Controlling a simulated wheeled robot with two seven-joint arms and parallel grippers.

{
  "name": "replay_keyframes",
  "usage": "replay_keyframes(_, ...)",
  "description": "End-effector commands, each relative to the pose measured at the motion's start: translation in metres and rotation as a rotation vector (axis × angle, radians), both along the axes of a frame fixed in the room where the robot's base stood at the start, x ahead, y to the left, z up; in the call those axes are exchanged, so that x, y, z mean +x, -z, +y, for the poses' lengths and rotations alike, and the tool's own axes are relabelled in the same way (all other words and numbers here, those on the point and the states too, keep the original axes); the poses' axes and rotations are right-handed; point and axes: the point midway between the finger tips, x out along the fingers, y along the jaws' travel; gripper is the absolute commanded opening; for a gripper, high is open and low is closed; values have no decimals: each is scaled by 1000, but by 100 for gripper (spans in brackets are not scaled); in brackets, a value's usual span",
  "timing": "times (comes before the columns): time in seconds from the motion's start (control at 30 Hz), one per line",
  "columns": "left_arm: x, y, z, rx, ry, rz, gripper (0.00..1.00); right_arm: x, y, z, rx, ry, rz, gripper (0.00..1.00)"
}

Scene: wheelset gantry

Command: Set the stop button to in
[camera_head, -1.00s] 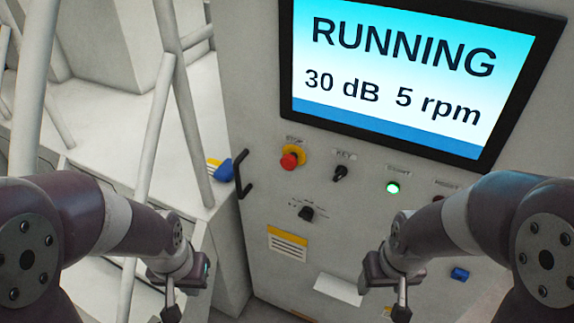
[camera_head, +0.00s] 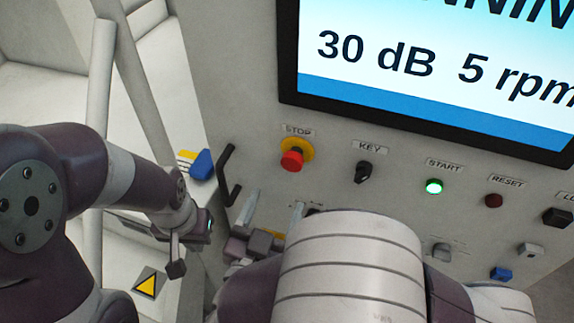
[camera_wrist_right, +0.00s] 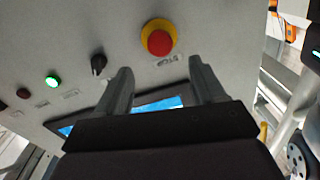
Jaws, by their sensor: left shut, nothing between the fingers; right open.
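The stop button is a red mushroom knob (camera_head: 292,160) on a yellow collar, under a STOP label on the grey panel. It also shows in the right wrist view (camera_wrist_right: 159,41), just beyond the fingertips. I cannot tell from these views whether it is in or out. My right gripper (camera_head: 271,210) is open and empty, below the button and apart from it in the head view; its two fingers (camera_wrist_right: 163,75) are spread in the wrist view. My left gripper (camera_head: 176,266) is shut and empty, left of the panel and lower than the button.
A black key switch (camera_head: 364,172), a lit green start button (camera_head: 434,186) and a dark red reset button (camera_head: 493,200) sit right of the stop button. A black handle (camera_head: 228,172) juts out at the panel's left edge. The screen (camera_head: 420,75) is above.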

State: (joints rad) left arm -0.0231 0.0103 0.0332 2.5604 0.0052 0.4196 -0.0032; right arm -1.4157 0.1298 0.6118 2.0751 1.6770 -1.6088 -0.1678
Motion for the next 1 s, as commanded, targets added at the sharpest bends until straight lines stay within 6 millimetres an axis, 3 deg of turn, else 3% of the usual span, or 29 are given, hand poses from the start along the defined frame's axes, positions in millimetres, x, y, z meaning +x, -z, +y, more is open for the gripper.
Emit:
replay_keyframes(0.1, 0, -10, 0, 0, 0, 0, 0, 32, -3, -11, -2, 8, 1, 69)
replay_keyframes(0.3, 0, -16, 0, 0, 0, 0, 0, 68, -2, -20, 1, 3, 2, 69)
replay_keyframes(0.7, 0, -16, 0, 0, 0, 0, 0, 79, 0, -22, 1, -2, 1, 69)
replay_keyframes(0.77, 0, -16, 0, 0, 0, 0, 0, 79, 0, -22, 1, -1, 1, 53)
replay_keyframes(0.9, 0, -16, 0, 0, 0, 0, 0, 79, 0, -22, 1, -1, 1, 7)
replay_keyframes(0.93, 0, -16, 0, 0, 0, 0, 0, 79, 0, -22, 1, -1, 1, 0)
replay_keyframes(1.0, 0, -17, 0, 0, 0, 0, 0, 79, 0, -22, 0, -1, 2, 0)
